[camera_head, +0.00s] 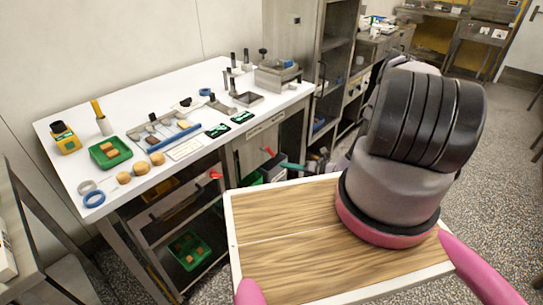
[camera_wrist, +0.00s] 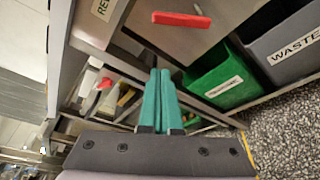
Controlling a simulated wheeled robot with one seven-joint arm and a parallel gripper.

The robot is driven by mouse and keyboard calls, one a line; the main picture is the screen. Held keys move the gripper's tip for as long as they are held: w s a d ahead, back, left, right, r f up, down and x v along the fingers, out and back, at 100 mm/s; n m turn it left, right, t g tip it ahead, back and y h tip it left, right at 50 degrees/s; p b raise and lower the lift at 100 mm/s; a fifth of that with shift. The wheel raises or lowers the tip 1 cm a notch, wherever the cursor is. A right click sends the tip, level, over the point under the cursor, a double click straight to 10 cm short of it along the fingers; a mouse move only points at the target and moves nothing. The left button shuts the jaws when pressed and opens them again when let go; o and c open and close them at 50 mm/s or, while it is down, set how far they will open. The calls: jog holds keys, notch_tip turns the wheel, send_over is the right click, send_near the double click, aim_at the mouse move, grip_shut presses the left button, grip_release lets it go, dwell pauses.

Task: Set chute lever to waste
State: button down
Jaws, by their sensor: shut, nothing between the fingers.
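A red bar-shaped handle (camera_wrist: 180,19) shows near the top of the wrist view, in front of a grey metal panel. A second red piece (camera_wrist: 104,84) is further left; I cannot tell for sure which one is the chute lever. In the head view, one red piece (camera_head: 268,152) is beside my fingertips and another (camera_head: 215,175) is under the bench's front edge. My gripper (camera_wrist: 159,72) has teal fingers pressed together, with nothing between them. It also shows in the head view (camera_head: 281,163), low in front of the bench. The fingers look apart from the red bar.
A grey bin labelled WASTE (camera_wrist: 285,45) stands beside a green bin (camera_wrist: 222,82) under the panel. A partly cut-off label starting "RE" (camera_wrist: 103,8) is at the top. The white bench (camera_head: 150,185) holds trays and tools. Speckled floor (camera_head: 500,150) is clear at right.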

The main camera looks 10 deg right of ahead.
jog(key=w+a, duration=0.5)
jog(key=w, duration=0.3)
jog(key=shift+r, duration=0.2)
dwell(0.4)
